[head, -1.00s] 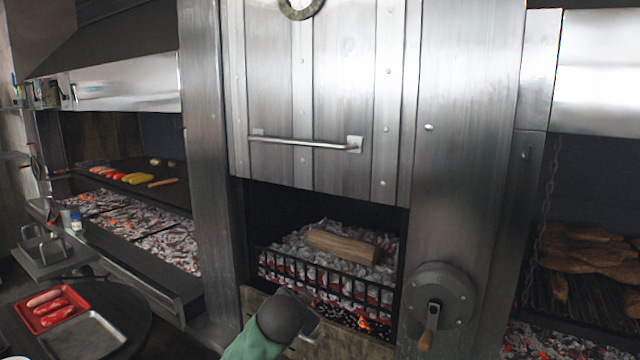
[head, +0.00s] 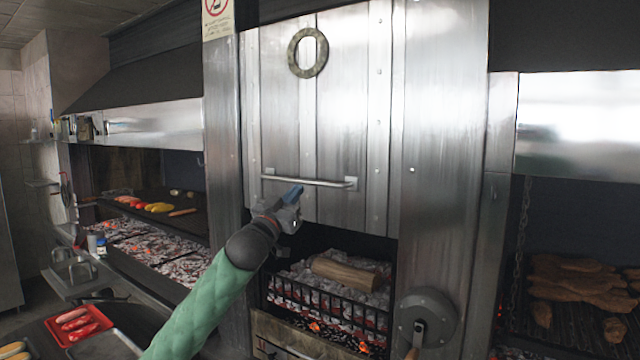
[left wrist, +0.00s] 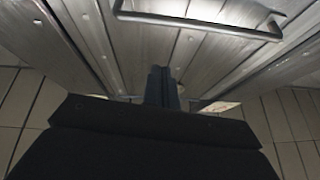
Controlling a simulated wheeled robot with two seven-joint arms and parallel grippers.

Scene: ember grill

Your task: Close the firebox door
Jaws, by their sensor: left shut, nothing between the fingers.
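The firebox door (head: 338,115) is a tall steel panel with riveted strips and a round ring. It is raised, with the firebox opening uncovered below it. Its horizontal bar handle (head: 322,182) runs near the lower edge; the handle also shows at the top of the left wrist view (left wrist: 200,22). My left gripper (head: 294,192) is shut and empty, just below the handle's middle in the head view. In the left wrist view the fingers (left wrist: 160,85) point up toward the door, apart from the handle. My right gripper is not in view.
Inside the opening lie a log (head: 346,273) and glowing coals behind a black grate (head: 325,310). A round crank wheel (head: 428,318) is at the lower right. A red tray of meat (head: 78,325) is at the lower left, and side grills flank the firebox.

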